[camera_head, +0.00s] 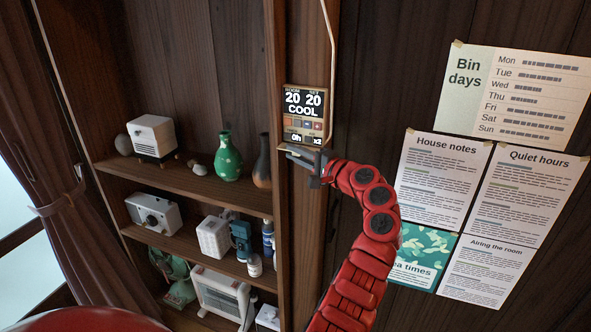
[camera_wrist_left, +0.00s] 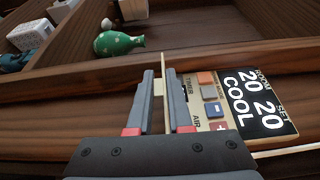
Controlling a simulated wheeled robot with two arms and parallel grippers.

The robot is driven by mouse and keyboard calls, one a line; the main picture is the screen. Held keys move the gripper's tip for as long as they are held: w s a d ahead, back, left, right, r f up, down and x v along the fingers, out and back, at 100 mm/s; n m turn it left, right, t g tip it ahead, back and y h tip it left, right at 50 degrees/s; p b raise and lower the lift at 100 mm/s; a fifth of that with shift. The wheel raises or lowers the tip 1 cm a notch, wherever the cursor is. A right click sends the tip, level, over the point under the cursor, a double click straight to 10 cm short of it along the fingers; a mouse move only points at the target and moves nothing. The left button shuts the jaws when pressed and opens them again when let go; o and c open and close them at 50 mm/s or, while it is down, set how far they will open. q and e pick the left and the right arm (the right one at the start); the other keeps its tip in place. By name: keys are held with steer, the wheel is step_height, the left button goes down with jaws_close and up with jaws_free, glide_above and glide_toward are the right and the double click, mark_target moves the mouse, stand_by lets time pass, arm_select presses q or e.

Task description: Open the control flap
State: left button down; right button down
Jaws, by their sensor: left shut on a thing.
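The wall control panel (camera_head: 304,108) is fixed to a wooden post and its screen reads 20, 20 and COOL. Its buttons, marked in part TIMER and AIR, are uncovered in the left wrist view (camera_wrist_left: 255,103). The control flap (camera_wrist_left: 164,60) shows there as a thin pale edge standing out from the panel's lower end. My left gripper (camera_wrist_left: 160,78) is shut on it, one finger on each side. In the head view the gripper (camera_head: 298,154) is just below the panel and hides most of the flap. My right gripper is in neither view.
A wooden shelf (camera_head: 190,182) to the left holds a green vase (camera_head: 228,160), a dark vase (camera_head: 262,163) and several appliances. Paper notices (camera_head: 445,175) hang on the wall to the right. A pale cable (camera_head: 331,60) runs up beside the panel.

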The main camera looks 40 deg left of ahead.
arm_select(q)
steer(key=shift+w+a+f+n+g+y+b, duration=0.1)
steer(key=shift+w+f+n+g+y+b, duration=0.3)
steer(key=shift+n+b, duration=1.55)
steer(key=shift+w+f+n+g+y+b, duration=0.1)
steer(key=shift+f+n+y+b, duration=0.65)
steer(key=shift+b, duration=2)
steer(key=shift+w+a+f+n+g+y+b, duration=0.15)
steer(key=shift+n+y+b, duration=0.4)
steer(key=shift+n+b, duration=1.65)
steer(key=shift+d, duration=0.1)
steer(key=shift+r, duration=0.1)
steer(key=c, duration=0.9)
jaws_free()
steer(key=shift+w, duration=0.15)
steer(key=b+v, duration=0.2)
steer(key=v, duration=1.5)
steer(key=shift+d, duration=0.15)
